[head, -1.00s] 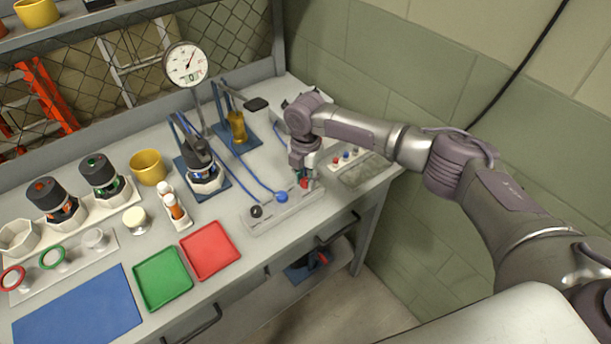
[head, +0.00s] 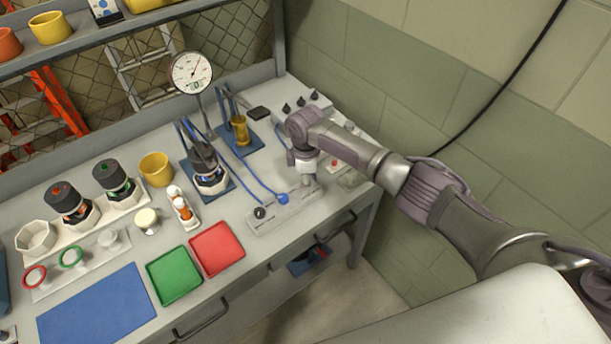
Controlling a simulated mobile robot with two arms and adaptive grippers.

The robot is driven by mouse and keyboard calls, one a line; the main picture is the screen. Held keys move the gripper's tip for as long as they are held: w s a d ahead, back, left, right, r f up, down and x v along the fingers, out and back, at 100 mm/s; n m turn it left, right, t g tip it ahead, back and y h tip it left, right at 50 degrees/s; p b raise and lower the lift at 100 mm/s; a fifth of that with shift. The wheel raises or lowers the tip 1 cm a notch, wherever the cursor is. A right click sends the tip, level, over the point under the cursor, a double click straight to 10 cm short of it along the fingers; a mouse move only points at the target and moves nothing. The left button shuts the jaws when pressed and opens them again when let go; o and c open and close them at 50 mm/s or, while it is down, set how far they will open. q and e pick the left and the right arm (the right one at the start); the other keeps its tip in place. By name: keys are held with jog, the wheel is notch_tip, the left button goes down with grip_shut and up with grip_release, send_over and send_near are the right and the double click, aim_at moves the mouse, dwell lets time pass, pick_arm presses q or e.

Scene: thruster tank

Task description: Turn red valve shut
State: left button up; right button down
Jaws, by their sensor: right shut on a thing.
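The grey valve block (head: 266,224) lies near the front right of the bench, with a black knob (head: 260,212) at its left end and a blue knob (head: 282,198) in the middle. My right gripper (head: 307,180) points down over the block's right end, where the red valve sits. It is shut on the red valve, which its fingers hide. I cannot tell how far the valve is turned. My left gripper is not in view.
A dial gauge (head: 191,72) stands at the back. Blue hoses run to the block. A panel with black knobs lies behind my right gripper. A green tray (head: 174,275) and a red tray (head: 217,248) lie to the left. The wall is close on the right.

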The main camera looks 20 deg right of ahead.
jog(key=m+p, duration=0.1)
jog(key=m, duration=0.2)
jog(key=shift+r+m+p, duration=0.15)
jog(key=shift+m+p, duration=0.15)
jog(key=shift+p, duration=0.05)
jog(key=shift+m+p, duration=0.65)
jog(key=shift+m, duration=0.85)
jog(key=c, duration=0.8)
grip_release()
jog(key=shift+c, duration=0.2)
notch_tip(320, 180, up, 12)
